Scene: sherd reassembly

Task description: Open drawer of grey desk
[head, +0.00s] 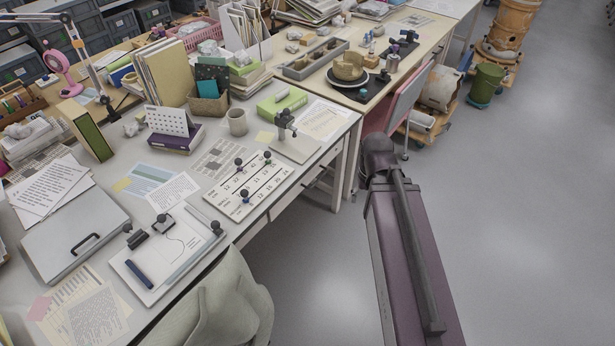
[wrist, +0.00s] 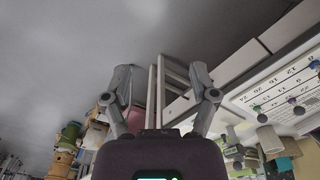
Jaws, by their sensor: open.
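The grey desk (head: 325,147) fills the left of the head view, its top covered with things. Drawer fronts (head: 290,196) run under its front edge, partly in shadow; they look shut. In the wrist view, pale drawer-front panels (wrist: 240,62) show to the right of and beyond my gripper (wrist: 160,74). My gripper's two fingers are spread wide with nothing between them. The desk's leg frame shows in the gap, farther back. I cannot tell the exact distance to the drawer. My gripper is not seen in the head view; only my purple arm shows there.
A number board (head: 247,186) with knobs lies near the desk's front edge. A draped chair (head: 222,305) stands at the desk's front left. A green bin (head: 486,84) stands farther off. The floor at right is clear.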

